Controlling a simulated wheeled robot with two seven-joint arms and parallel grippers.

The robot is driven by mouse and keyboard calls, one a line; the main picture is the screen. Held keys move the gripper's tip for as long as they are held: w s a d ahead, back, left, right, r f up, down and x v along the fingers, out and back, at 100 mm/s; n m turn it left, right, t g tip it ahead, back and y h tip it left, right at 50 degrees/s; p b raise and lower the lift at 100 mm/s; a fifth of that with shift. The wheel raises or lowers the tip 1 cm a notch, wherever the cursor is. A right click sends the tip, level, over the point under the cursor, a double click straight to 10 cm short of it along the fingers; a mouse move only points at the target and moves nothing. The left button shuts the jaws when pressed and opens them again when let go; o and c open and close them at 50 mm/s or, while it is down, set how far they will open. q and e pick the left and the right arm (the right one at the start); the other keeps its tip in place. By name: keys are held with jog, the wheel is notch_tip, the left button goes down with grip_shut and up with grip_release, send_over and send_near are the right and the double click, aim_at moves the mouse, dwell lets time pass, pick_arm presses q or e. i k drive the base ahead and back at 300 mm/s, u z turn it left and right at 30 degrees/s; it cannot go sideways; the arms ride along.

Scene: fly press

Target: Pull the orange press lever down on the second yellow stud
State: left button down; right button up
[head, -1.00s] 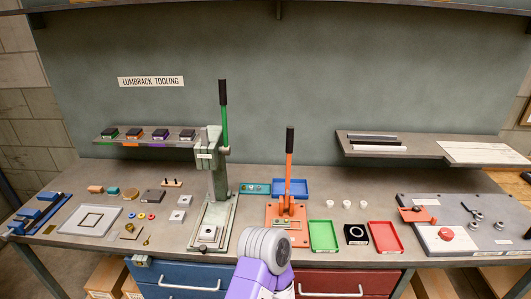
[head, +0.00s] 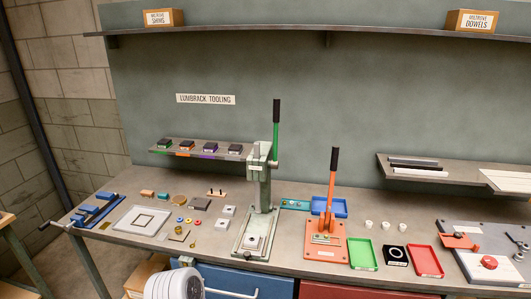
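The orange press (head: 325,241) stands on the bench right of centre in the head view. Its orange lever (head: 331,185) with a black grip stands upright. Small parts at the press's base are too small to make out, so I cannot tell whether a yellow stud sits there. A teal tray (head: 294,204) behind the press holds small yellowish pieces that I cannot identify. Neither gripper shows. Only a pale ribbed joint of my own arm is visible at the bottom edge, well left of the press.
A taller green-lever press (head: 262,190) stands left of the orange one. A blue tray (head: 341,210), a green tray (head: 362,254), a black ring block (head: 395,255) and a red tray (head: 427,262) lie around the orange press. Shelves hang on the wall behind.

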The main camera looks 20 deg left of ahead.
aim_at(335, 148)
jog(key=u, duration=0.75)
jog(key=i, duration=0.45)
